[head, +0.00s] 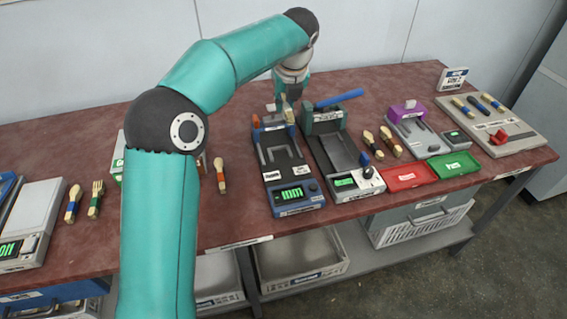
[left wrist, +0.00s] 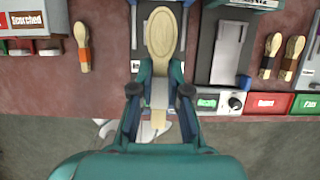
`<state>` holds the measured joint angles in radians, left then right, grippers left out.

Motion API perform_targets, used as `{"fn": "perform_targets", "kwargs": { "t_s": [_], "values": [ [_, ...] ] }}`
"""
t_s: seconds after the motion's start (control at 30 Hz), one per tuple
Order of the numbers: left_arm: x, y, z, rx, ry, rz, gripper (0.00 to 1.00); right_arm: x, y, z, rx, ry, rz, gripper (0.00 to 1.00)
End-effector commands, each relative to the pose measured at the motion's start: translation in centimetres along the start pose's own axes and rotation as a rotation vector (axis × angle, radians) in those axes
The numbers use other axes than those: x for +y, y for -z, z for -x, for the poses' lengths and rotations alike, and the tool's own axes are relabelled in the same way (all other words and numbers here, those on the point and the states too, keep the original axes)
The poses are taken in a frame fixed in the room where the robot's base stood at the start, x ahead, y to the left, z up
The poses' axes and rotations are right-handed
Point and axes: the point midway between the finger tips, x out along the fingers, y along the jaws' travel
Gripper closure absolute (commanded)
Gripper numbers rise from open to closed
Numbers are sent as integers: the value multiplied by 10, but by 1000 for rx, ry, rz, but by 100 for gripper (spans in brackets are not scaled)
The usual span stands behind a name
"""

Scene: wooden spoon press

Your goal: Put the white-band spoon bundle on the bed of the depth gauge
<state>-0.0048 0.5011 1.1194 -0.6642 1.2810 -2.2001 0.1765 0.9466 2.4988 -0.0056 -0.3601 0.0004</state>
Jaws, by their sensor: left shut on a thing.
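My left gripper (left wrist: 160,75) is shut on the white-band spoon bundle (left wrist: 161,35). In the left wrist view the bowl end points up the picture, and the white band (left wrist: 159,97) sits between the fingers with the handle end below it. In the head view the gripper (head: 287,108) is at the back end of the blue-framed depth gauge (head: 272,180), which has a green "mm" display. The gauge's grey bed (head: 283,158) looks empty. In the left wrist view the bundle covers much of the gauge. My right gripper is not in view.
A press with a blue lever (head: 340,99) stands just right of the gauge. A loose banded spoon (head: 221,176) lies to its left. Spoons (head: 389,142), a red tray (head: 408,176) and a green tray (head: 454,164) lie further right. My arm hides part of the table.

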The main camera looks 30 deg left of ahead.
Motion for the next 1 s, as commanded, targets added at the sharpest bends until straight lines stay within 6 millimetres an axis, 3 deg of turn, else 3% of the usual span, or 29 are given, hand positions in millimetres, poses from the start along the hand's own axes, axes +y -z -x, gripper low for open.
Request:
{"fn": "perform_targets", "kwargs": {
  "t_s": [0.53, 1.0],
  "values": [
    [2, 50, -120, 6, -4, -7, 100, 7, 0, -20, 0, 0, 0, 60],
    [3, 68, -164, 5, -3, -5, 100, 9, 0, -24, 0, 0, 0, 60]
  ]
}}
